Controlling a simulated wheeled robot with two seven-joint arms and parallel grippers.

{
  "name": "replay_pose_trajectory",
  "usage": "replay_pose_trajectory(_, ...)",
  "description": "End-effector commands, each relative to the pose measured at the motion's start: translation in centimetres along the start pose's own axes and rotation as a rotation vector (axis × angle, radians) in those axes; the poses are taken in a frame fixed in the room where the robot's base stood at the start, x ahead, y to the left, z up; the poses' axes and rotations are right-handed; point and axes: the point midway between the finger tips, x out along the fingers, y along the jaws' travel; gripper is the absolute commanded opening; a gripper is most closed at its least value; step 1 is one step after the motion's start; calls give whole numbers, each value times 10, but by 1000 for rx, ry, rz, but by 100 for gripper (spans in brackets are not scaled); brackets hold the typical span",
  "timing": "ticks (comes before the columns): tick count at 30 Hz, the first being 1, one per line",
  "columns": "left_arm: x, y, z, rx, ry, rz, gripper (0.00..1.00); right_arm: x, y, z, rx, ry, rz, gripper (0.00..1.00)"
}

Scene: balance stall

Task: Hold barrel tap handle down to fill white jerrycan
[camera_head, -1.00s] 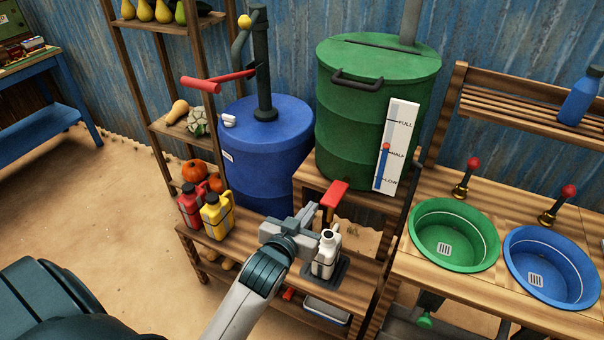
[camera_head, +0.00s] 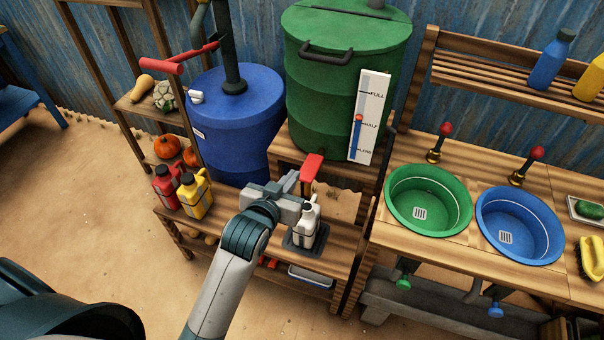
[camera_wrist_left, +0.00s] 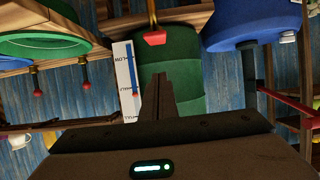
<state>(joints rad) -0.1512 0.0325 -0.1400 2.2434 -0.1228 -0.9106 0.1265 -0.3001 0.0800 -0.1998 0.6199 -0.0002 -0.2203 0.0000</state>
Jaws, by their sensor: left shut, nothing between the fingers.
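The green barrel (camera_head: 318,100) stands on a raised wooden shelf. Its red tap handle (camera_head: 312,168) sticks out at the front and also shows in the left wrist view (camera_wrist_left: 155,38). The white jerrycan (camera_head: 305,226) stands upright on a dark tray (camera_head: 296,246) below the tap. My left gripper (camera_head: 294,184) is shut and empty, just left of the handle and above the jerrycan; I cannot tell whether it touches the handle. In the upside-down wrist view the closed fingers (camera_wrist_left: 160,97) are apart from the handle in the picture. My right gripper is out of view.
A blue barrel (camera_head: 240,130), red (camera_head: 166,188) and yellow (camera_head: 196,196) jerrycans stand left. Green (camera_head: 430,200) and blue (camera_head: 520,226) basins are right.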

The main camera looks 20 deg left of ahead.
Motion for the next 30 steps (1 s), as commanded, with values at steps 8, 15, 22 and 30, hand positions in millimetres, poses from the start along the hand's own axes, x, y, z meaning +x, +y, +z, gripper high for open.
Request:
replay_pose_trajectory(8,34,0,-2,0,-2,-1,0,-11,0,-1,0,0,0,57)
replay_pose_trajectory(15,72,0,-2,0,-1,-1,0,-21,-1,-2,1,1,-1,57)
replay_pose_trajectory(22,94,0,14,-2,-6,0,0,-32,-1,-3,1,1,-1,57)
replay_pose_trajectory(30,100,0,37,0,-1,0,0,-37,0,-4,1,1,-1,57)
